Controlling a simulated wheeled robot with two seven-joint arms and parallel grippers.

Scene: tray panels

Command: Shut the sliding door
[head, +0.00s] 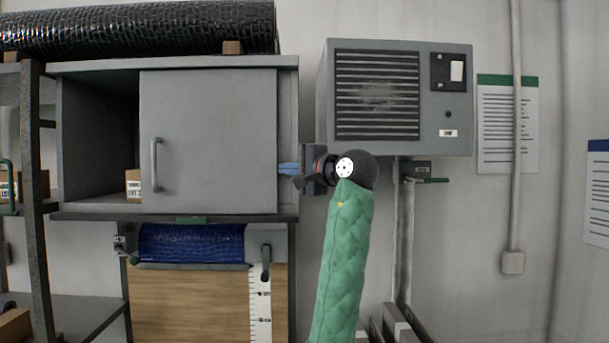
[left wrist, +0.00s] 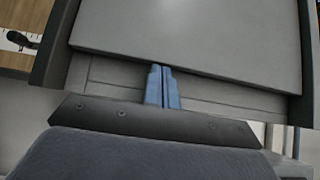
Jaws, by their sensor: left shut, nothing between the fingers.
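The grey sliding door (head: 208,120) covers the middle and right of the cabinet (head: 95,209), and the left part of the opening stands uncovered. A vertical bar handle (head: 154,165) is near the door's left edge. My left gripper (head: 281,169) is at the door's right edge, its blue fingers shut with nothing between them and pointing left. In the left wrist view, the fingertips (left wrist: 160,68) meet the edge of the door panel (left wrist: 190,35) in the picture; I cannot tell whether they touch it. My right gripper is not in view.
A small labelled box (head: 133,184) stands inside the opening, partly behind the door. A grey vented unit (head: 455,125) hangs on the wall to the right, close to my left arm. A dark roll (head: 140,30) lies on top of the cabinet. A blue roll (head: 190,243) is below.

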